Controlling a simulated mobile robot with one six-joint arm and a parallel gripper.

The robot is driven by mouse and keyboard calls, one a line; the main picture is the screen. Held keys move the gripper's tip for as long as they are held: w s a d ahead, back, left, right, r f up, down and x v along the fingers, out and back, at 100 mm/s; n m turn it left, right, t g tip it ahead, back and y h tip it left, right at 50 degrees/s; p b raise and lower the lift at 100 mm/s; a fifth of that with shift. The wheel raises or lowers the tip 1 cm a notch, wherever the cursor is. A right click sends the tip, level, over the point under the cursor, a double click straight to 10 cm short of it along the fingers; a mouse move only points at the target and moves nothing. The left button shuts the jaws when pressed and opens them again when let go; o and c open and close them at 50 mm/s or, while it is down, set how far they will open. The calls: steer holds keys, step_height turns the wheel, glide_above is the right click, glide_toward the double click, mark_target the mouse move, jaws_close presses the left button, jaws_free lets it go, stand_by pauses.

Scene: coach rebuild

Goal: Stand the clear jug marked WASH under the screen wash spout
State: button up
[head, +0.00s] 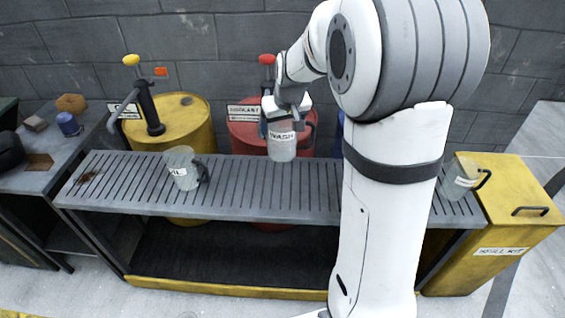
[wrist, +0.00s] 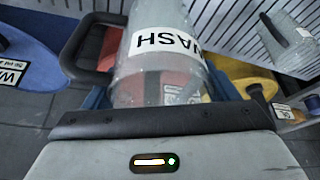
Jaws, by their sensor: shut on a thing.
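The clear jug marked WASH (head: 282,149) hangs upright from my gripper (head: 284,120), in front of the red drum in the head view. I cannot tell how far its base is above the slatted bench (head: 235,205). In the wrist view the jug (wrist: 165,75) fills the middle, its WASH label upside down and its dark handle at the left. My gripper (wrist: 165,105) is shut on it, with blue finger parts at both sides. A blue drum (wrist: 40,55) lies left in the wrist view; in the head view my arm hides most of it. I cannot make out the screen wash spout.
An oil-marked jug (head: 182,165) stands on the bench's left part, and another jug (head: 456,181) at its right end. The red coolant drum (head: 240,137) and a yellow drum (head: 186,122) with a pump stand behind. A yellow bin (head: 505,195) is at the right.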

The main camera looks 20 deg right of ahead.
step_height(320, 180, down, 14)
steer(key=b, duration=0.1)
steer(key=shift+a+r, duration=0.1)
steer(key=o, duration=1.1)
steer(key=shift+c, duration=0.2)
